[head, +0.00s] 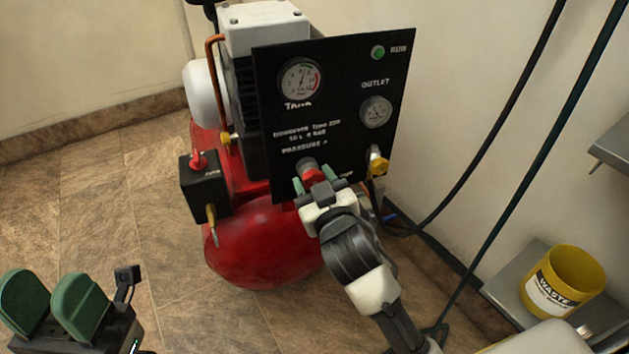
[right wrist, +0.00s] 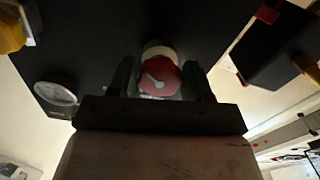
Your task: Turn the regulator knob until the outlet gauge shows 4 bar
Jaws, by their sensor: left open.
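The red regulator knob (head: 313,176) sits low on the black panel (head: 335,120) and is partly hidden by my right gripper. The right wrist view shows the knob's red face (right wrist: 160,77) with a pale pointer mark. My right gripper (head: 312,184) has its green fingers on either side of the knob; I cannot tell whether they press on it. The outlet gauge (head: 376,112) is at the panel's right and also shows in the right wrist view (right wrist: 56,93); its needle is too small to read. My left gripper (head: 52,303) is open and empty at the lower left.
The tank gauge (head: 300,80) and a green run lamp (head: 378,52) are on the panel. A yellow valve (head: 377,163) sits right of the knob. A black switch box (head: 205,186) is at left above the red tank (head: 262,248). A yellow waste bin (head: 565,282) stands at right.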

